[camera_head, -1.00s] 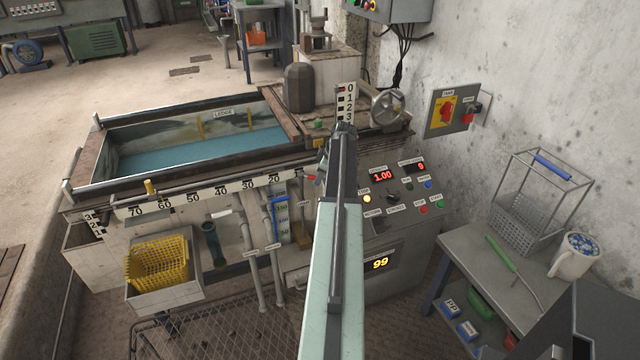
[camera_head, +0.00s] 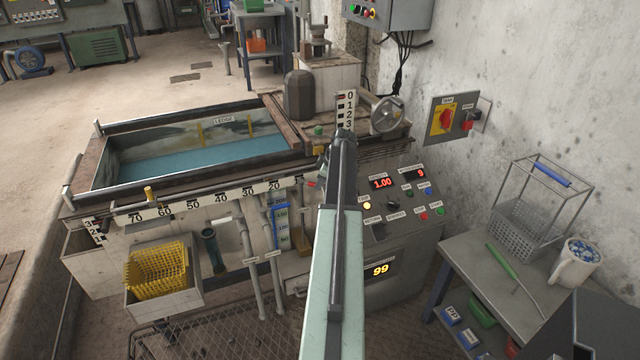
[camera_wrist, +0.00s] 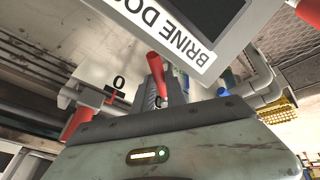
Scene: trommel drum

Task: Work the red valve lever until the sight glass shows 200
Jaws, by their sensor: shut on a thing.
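My gripper (camera_wrist: 165,80) is shut on a red handle (camera_wrist: 155,64), which I take to be the red valve lever; its red end stands out past the dark fingers. The sight glass (camera_head: 282,226) is a narrow blue and white strip on the front of the machine, just left of my arm, with marks that look like 150, 100 and 50. Its exact level is too small to read.
A white panel marked BRINE DO... (camera_wrist: 185,35) hangs close above the gripper. A second red handle (camera_wrist: 80,120) is near a 0 mark. The control panel (camera_head: 405,200) is right of my arm; its lower display (camera_head: 379,271) reads 99. A yellow basket (camera_head: 157,268) is at left.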

